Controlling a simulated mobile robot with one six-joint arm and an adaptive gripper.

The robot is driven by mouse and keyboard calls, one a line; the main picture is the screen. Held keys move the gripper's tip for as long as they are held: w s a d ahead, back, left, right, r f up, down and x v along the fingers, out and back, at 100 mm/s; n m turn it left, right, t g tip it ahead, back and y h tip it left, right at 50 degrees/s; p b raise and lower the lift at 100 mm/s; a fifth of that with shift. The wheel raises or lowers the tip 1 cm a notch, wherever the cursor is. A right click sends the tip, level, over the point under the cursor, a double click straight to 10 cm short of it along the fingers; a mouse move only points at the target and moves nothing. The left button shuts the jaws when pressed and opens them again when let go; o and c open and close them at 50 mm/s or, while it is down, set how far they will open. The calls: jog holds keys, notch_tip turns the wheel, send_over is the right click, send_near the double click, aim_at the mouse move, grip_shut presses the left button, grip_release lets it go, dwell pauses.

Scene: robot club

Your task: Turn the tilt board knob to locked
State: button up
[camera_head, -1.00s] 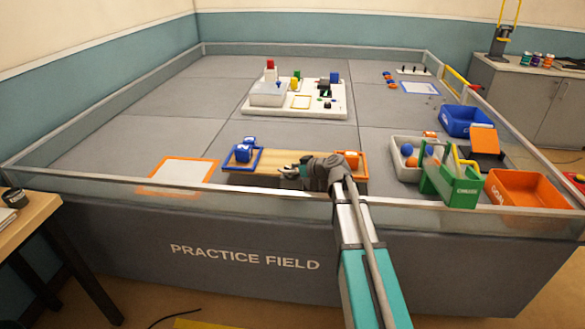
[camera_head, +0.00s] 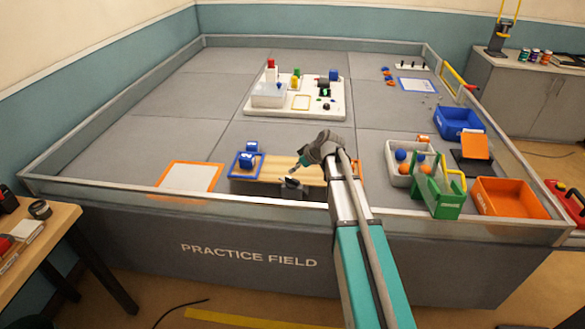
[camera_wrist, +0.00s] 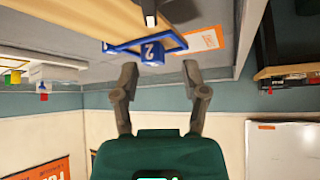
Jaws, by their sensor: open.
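The tilt board (camera_head: 275,167) is a wooden plank near the field's front wall, with a blue tray (camera_head: 236,172) at its left end. Its right end is mostly hidden behind my arm. A dark knob (camera_head: 291,183) appears at the board's front middle; it also shows as a black piece with a white stripe at the top edge of the wrist view (camera_wrist: 150,12). The knob's setting is too small to read. My gripper (camera_head: 296,171) is above the board, close to the knob in the head view. In the wrist view its fingers (camera_wrist: 160,72) are apart with nothing between them.
A blue cube (camera_head: 246,160) marked 2 (camera_wrist: 152,52) sits in the blue tray, with another blue cube (camera_head: 252,146) near it. An orange-framed square (camera_head: 190,177) lies left. A green carrier (camera_head: 436,190) and an orange bin (camera_head: 510,197) stand right. The transparent front wall (camera_head: 130,191) is close.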

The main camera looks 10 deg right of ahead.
aim_at(292, 179)
notch_tip(292, 179, up, 6)
jog(key=s+d+g+h+p, duration=0.1)
jog(key=d+g+h+p, duration=0.1)
jog(key=p, duration=0.5)
jog(key=shift+s+d+h, duration=0.35)
jog(key=shift+h, duration=0.05)
jog(key=shift+f, duration=0.25)
jog(key=b+x, duration=1.2)
jog(key=x, duration=0.1)
jog(key=shift+s+a+f+b, duration=0.1)
jog(key=shift+f+b, duration=0.2)
jog(key=shift+f, duration=0.05)
grip_shut()
